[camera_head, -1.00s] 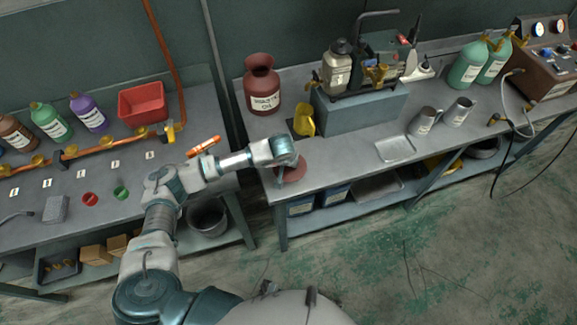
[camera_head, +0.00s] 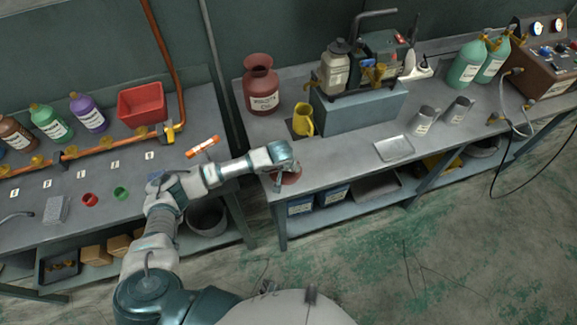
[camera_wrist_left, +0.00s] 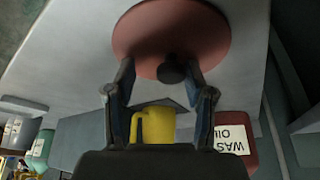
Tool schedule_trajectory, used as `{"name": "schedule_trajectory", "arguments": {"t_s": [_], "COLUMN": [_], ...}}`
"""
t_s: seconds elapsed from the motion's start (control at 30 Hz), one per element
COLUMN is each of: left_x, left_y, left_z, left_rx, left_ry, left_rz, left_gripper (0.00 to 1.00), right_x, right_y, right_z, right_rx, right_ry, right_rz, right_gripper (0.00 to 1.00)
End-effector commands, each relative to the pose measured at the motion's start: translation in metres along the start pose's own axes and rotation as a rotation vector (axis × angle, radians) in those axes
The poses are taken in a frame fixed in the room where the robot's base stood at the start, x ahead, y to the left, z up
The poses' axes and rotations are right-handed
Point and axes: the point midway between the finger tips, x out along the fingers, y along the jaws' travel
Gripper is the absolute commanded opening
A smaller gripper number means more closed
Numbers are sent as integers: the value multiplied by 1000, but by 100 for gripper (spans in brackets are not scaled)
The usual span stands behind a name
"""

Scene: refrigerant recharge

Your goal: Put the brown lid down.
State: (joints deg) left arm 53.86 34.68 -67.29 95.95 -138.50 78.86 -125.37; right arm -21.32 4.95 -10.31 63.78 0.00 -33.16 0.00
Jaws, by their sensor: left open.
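The brown lid (camera_head: 291,178) is a round reddish-brown disc at the front left corner of the right-hand bench, partly hidden by my left gripper in the head view. In the left wrist view the lid (camera_wrist_left: 172,28) shows flat against the grey bench top, with its black knob (camera_wrist_left: 172,72) towards me. My left gripper (camera_head: 281,178) is at the lid. In the left wrist view its fingers (camera_wrist_left: 163,78) are apart, one on each side of the knob, with visible gaps. My right gripper is not in view.
A yellow mug (camera_head: 303,120) and a red-brown waste oil jug (camera_head: 261,88) stand behind the lid. A blue-grey box (camera_head: 362,108) is to their right. A metal tray (camera_head: 393,149) lies farther right. The bench front edge is close to the lid.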

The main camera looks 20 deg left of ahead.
Motion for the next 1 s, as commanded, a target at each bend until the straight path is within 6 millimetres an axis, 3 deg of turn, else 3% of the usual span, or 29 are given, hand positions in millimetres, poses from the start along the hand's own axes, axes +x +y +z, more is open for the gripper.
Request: {"name": "schedule_trajectory", "arguments": {"t_s": [0.5, 0.7, 1.0], "left_x": [-101, -115, -115], "left_y": [0, 1, 0], "left_z": [-1, 0, 0], "left_rx": [1, 2, 0], "left_ry": [2, 0, 0], "left_rz": [0, -1, 0], "left_gripper": [54, 54, 54], "right_x": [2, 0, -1], "right_y": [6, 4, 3], "right_z": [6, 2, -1], "right_rx": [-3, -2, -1], "right_ry": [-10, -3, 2], "right_rz": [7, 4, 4], "right_gripper": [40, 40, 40]}}
